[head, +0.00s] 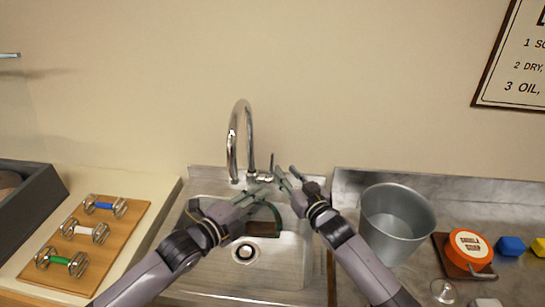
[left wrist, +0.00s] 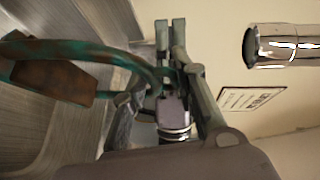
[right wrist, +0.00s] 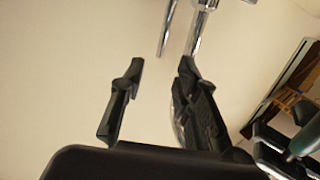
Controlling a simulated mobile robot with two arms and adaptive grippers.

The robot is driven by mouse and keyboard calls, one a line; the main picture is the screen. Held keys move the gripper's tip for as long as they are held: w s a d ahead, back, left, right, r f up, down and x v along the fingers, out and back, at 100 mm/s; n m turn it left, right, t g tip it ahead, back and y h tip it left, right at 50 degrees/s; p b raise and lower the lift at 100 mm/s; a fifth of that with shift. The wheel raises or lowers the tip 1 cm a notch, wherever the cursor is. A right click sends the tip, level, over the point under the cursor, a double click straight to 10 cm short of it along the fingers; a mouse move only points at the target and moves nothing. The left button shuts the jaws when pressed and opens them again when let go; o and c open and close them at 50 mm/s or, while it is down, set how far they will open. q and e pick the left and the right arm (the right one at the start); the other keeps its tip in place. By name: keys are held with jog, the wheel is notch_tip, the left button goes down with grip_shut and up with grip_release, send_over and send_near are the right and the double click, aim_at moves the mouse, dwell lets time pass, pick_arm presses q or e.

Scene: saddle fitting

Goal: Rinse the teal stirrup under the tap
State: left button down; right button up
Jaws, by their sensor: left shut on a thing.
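The teal stirrup (head: 279,218) has a brown tread and hangs over the sink from my left gripper (head: 266,185), which is shut on it. In the left wrist view the stirrup (left wrist: 110,52) shows brown, rust-like patches on its teal frame. The chrome tap (head: 232,150) arches above the sink. Its spout end (left wrist: 272,47) is apart from the stirrup in the left wrist view. No water shows. My right gripper (head: 286,174) is open and empty near the tap's lever (head: 271,160); its spread fingers (right wrist: 160,70) point at the tap's metalwork (right wrist: 197,30).
The steel sink (head: 270,275) has a drain in its floor. A metal bucket (head: 397,225), an orange saddle soap tin (head: 470,247) and blue (head: 510,246) and yellow blocks stand right. A wooden board (head: 45,270) with three metal pieces with coloured middles lies left, beside a grey box (head: 50,197).

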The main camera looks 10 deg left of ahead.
aim_at(273, 158)
jog(key=shift+x, duration=4.75)
jog(key=shift+c, duration=0.5)
grip_shut()
